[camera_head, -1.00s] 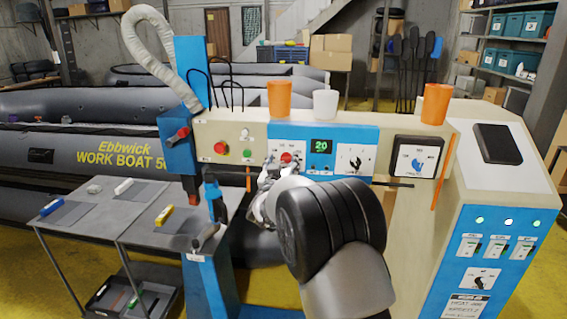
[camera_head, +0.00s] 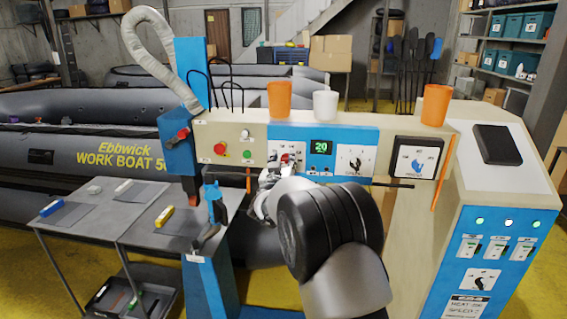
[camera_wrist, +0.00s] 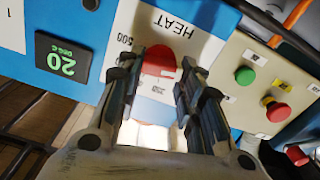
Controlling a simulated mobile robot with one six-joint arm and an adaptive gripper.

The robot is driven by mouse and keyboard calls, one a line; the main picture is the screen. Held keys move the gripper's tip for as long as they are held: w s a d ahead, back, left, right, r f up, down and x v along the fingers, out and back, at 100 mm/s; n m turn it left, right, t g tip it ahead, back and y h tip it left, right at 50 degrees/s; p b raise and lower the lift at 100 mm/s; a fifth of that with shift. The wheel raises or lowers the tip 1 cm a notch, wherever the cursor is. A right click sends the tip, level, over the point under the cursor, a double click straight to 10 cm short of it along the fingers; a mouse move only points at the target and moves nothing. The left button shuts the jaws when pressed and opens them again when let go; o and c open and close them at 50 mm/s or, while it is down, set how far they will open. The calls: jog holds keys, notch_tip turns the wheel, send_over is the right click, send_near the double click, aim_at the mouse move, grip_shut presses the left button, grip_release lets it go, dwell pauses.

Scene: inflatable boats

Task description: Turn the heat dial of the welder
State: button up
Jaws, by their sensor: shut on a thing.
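The welder's heat dial (camera_wrist: 158,62) is a red knob on a blue and white panel marked HEAT. It lies between the two fingers of my gripper (camera_wrist: 160,85) in the wrist view, and the fingers are closed on its sides. In the head view my gripper (camera_head: 272,180) reaches the left part of the blue panel, and only a little red of the dial (camera_head: 287,160) shows above it. The display (camera_wrist: 63,60) beside the dial reads 20 in green; it also shows in the head view (camera_head: 320,157).
Left of the dial are a red button (camera_head: 220,148) and a green button (camera_head: 247,154). A black knob (camera_head: 355,163) and a blue dial (camera_head: 416,163) sit to the right. Orange and white cups (camera_head: 325,104) stand on top. A grey table (camera_head: 120,215) is at left.

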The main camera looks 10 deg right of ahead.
jog(key=shift+c, duration=1.1)
jog(key=shift+m+b, duration=0.35)
jog(key=shift+m, duration=0.05)
jog(key=m+b, duration=0.3)
jog(key=m, duration=0.1)
jog(key=shift+d+f+m+b, duration=0.1)
jog(key=shift+d+m+b, duration=0.05)
jog(key=shift+m+b, duration=0.2)
jog(key=m+b, duration=0.1)
jog(key=m, duration=0.1)
jog(key=m+b, duration=0.4)
jog(key=m, duration=0.1)
jog(key=shift+s+d+f, duration=0.1)
jog(key=shift+d, duration=0.15)
jog(key=m+b, duration=0.2)
jog(key=m, duration=0.3)
jog(key=shift+d+m, duration=0.1)
jog(key=shift+m, duration=0.15)
jog(key=m, duration=0.5)
jog(key=shift+f+m, duration=0.15)
jog(key=shift+m, duration=0.15)
